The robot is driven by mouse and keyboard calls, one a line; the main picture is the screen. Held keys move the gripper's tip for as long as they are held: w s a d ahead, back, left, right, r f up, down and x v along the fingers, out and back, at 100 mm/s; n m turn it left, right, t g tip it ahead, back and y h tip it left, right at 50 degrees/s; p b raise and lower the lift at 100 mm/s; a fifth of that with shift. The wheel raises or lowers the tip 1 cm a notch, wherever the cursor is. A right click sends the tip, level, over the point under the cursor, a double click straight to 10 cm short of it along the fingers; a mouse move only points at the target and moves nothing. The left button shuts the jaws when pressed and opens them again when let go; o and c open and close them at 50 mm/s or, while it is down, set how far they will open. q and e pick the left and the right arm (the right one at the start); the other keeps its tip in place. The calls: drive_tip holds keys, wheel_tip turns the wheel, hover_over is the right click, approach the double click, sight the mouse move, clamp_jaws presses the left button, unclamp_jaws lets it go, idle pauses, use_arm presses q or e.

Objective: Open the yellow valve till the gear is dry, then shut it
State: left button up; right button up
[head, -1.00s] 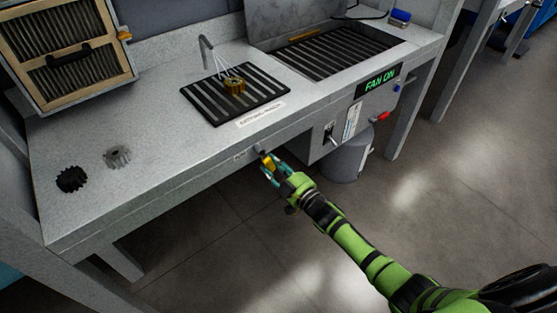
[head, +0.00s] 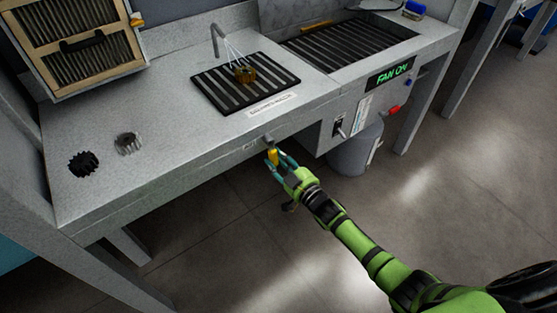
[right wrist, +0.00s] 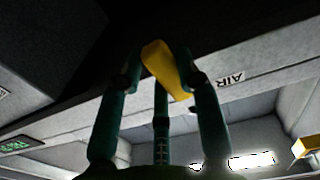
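The yellow valve (head: 273,155) sits on the bench's front edge, below the outlet. In the right wrist view its yellow handle (right wrist: 163,68) is tilted between my fingers, beside an "AIR" label (right wrist: 231,78). My right gripper (head: 279,158) has its teal fingers against both sides of the handle; it also shows in the right wrist view (right wrist: 165,75). The gear (head: 245,75), golden brown, lies on the black slatted grate (head: 222,97) under a bent nozzle (head: 214,40). Pale streams run from the nozzle onto it. Whether the gear is wet is too small to tell. My left gripper is out of view.
A black gear (head: 83,164) and a grey gear (head: 128,144) lie at the bench's left. A "FAN ON" display (head: 390,73), a switch (head: 339,127) and a red handle (head: 391,111) are on the front right. A grey bin (head: 354,150) stands below. The floor in front is clear.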

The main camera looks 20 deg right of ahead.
drive_tip(key=o, duration=0.4)
drive_tip(key=v, duration=1.2)
drive_tip(key=shift+r, duration=0.1)
